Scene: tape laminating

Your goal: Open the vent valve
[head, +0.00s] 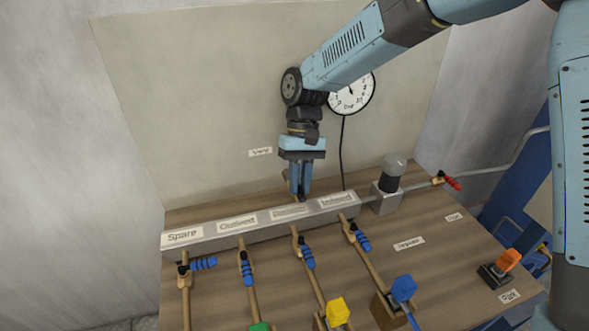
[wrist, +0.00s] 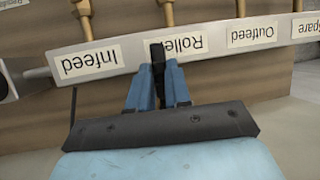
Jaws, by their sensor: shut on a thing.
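My gripper (head: 301,190) points down at the back edge of the grey manifold bar (head: 235,231), behind the "Rollers" label. In the wrist view my gripper (wrist: 158,75) has its blue fingers closed around a narrow dark piece (wrist: 158,53), which looks like the vent valve's handle. The fingers hide most of it, so I cannot tell which way it is turned. A small label (head: 260,152), which seems to read "Vent", is on the back panel to the left of my gripper. A bit of brass-coloured fitting (head: 286,174) shows beside the fingers.
Several blue-handled valves stand in front of the bar; the Spare handle (head: 203,264) lies crosswise, the Outfeed handle (head: 248,268) along its pipe. A black-and-grey regulator (head: 391,173) and a red-handled valve (head: 447,181) are at right. A round gauge (head: 351,93) hangs behind my arm.

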